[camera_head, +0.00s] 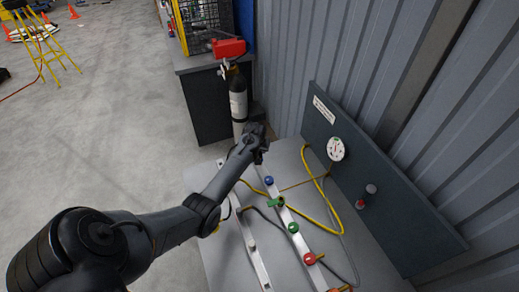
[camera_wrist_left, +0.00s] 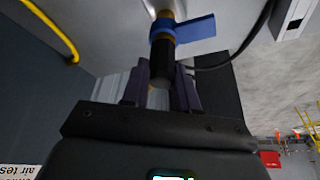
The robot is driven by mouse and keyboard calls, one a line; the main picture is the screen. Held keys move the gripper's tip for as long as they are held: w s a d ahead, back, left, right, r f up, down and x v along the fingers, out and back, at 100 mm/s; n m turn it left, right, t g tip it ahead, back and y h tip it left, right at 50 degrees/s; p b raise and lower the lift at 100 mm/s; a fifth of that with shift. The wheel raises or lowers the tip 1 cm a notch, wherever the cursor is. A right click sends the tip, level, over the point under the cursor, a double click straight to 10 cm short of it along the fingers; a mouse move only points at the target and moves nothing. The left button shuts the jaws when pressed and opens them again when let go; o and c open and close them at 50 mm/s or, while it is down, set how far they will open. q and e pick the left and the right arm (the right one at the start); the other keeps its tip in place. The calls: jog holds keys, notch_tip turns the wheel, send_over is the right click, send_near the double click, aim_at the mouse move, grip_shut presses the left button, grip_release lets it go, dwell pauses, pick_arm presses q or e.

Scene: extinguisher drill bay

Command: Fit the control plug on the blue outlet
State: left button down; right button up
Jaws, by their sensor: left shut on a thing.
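My left gripper (camera_head: 262,150) is over the far end of the grey bench. In the left wrist view its fingers (camera_wrist_left: 161,88) are closed around a black cylindrical plug body (camera_wrist_left: 162,64). A blue collar with a flat blue tab (camera_wrist_left: 195,34) sits at the plug's far end, with brass beyond it. I cannot tell whether the collar belongs to the plug or whether the brass is seated in anything. The blue outlet marker (camera_head: 269,180) is on the pale rail (camera_head: 301,248), just below my gripper in the head view. My right gripper is out of view.
Green (camera_head: 293,227) and red (camera_head: 309,259) markers lie nearer along the rail, with a green tab (camera_head: 275,203) between blue and green. A yellow hose (camera_head: 328,197) loops beside the upright panel (camera_head: 383,190) with its gauge (camera_head: 335,149). A cylinder (camera_head: 238,100) stands beyond my gripper.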

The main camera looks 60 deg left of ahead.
pick_arm(q)
jog(key=c, duration=0.8)
grip_release()
jog(key=shift+s+f, duration=0.1)
